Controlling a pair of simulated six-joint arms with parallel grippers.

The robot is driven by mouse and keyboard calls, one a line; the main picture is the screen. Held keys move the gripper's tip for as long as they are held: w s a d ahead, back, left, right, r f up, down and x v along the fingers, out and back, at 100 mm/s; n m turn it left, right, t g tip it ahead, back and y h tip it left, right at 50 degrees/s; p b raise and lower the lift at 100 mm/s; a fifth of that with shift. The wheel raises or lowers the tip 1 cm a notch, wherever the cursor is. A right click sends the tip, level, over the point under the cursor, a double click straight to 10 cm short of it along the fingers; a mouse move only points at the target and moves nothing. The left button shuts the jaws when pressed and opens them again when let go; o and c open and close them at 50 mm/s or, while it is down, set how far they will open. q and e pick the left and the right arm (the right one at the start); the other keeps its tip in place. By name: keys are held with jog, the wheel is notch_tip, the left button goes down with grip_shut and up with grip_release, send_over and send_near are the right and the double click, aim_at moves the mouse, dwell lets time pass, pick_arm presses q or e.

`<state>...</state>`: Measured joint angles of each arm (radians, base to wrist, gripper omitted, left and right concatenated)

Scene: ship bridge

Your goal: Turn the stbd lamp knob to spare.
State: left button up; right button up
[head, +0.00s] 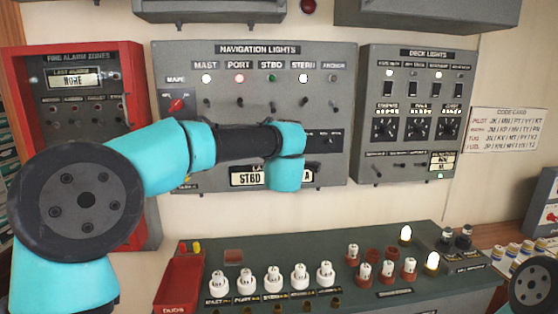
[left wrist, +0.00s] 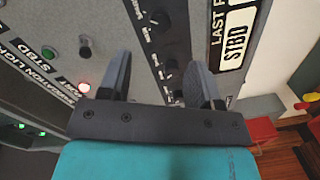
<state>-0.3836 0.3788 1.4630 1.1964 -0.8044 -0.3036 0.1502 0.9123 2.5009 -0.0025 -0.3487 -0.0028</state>
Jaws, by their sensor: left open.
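The navigation lights panel (head: 180,65) is on the wall, with mast, port, stbd, stern and anchor lamps. The stbd lamp (head: 272,78) is green; it also shows beside its STBD label in the left wrist view (left wrist: 48,53). A black strip (left wrist: 152,40) with several small knobs (left wrist: 172,65) runs below the switches; its labels are too blurred to tell which knob is stbd. My left arm covers most of this strip in the head view. My left gripper (left wrist: 158,47) is open, its fingers either side of the strip, nothing held. My right gripper is out of view.
A display (left wrist: 237,32) reading STBD sits below the strip, partly behind my arm in the head view. The deck lights panel (head: 418,110) is to the right, the red fire alarm panel (head: 88,85) to the left. A desk with several bulbs (head: 325,272) stands below.

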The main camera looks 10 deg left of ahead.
pick_arm(q)
jog(key=v, duration=0.8)
